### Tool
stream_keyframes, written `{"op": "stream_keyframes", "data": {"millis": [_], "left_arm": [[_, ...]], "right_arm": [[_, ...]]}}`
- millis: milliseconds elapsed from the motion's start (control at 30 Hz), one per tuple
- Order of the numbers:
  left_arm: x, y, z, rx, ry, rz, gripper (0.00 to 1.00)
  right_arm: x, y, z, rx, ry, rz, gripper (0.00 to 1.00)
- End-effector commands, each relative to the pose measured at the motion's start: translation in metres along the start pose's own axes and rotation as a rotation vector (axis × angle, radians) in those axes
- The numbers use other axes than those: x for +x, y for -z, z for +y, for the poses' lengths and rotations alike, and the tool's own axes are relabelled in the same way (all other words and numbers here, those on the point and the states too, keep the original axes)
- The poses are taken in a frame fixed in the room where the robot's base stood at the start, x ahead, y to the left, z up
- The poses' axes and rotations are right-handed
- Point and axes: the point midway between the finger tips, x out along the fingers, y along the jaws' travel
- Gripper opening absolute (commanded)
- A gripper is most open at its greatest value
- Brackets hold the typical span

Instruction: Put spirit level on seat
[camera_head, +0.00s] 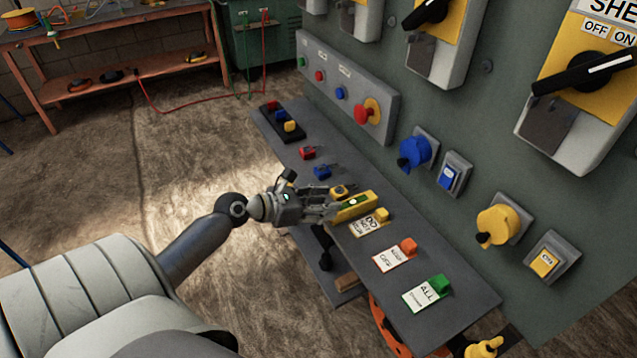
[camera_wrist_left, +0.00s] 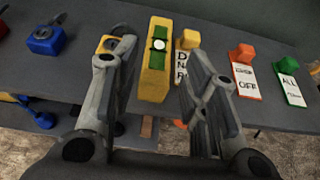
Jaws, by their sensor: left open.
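The spirit level (camera_head: 354,206) is a yellow block with a green strip and a round white vial. It lies on the grey shelf (camera_head: 455,309) below the control panel, next to a yellow tag block. My left gripper (camera_head: 332,208) is at the shelf's near edge, with its fingers pointing at the level. In the left wrist view the fingers (camera_wrist_left: 156,62) are open, and the level (camera_wrist_left: 153,82) shows upright in the gap between them. I cannot tell whether they touch it. I cannot make out a seat. My right gripper is not in view.
Padlocks, including a red one (camera_head: 307,153) and a blue one (camera_head: 322,172), lie left of the level. Orange (camera_head: 408,246) and green (camera_head: 440,285) tag blocks stand to its right. The panel with switches rises behind. A workbench (camera_head: 130,68) stands far left, with open floor between.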

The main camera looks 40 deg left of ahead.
Motion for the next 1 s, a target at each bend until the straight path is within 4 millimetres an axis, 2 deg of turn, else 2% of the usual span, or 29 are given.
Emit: {"op": "stream_keyframes", "data": {"millis": [133,400,467,533,567,667,767,800,867,900,967,1000], "left_arm": [[-0.011,0.000,0.000,0.000,0.000,0.000,0.41],[-0.014,0.001,0.000,0.003,-0.001,0.001,0.41],[-0.012,0.008,0.002,0.019,-0.008,0.012,0.41],[-0.008,0.027,0.007,0.066,-0.029,0.044,0.41],[-0.006,0.040,0.009,0.099,-0.040,0.064,0.41],[0.002,0.097,0.017,0.257,-0.075,0.167,0.41],[0.007,0.172,0.016,0.478,-0.074,0.312,0.41],[0.008,0.204,0.012,0.577,-0.057,0.374,0.41],[0.006,0.252,0.002,0.735,-0.011,0.467,0.41],[0.004,0.283,-0.007,0.845,0.034,0.525,0.41],[-0.001,0.328,-0.024,1.013,0.118,0.603,0.41],[-0.006,0.356,-0.037,1.127,0.188,0.648,0.41]], "right_arm": [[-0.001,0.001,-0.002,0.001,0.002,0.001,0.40],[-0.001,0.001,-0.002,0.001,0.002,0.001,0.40],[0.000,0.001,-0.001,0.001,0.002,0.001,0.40],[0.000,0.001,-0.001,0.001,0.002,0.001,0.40],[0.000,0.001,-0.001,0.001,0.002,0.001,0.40],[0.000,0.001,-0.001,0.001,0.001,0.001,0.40],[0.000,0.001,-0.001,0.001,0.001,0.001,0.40],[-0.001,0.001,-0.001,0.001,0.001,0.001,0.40],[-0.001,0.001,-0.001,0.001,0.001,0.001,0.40],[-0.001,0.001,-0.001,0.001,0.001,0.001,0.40],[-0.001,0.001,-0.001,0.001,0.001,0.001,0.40],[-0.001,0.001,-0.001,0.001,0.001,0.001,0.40]]}}
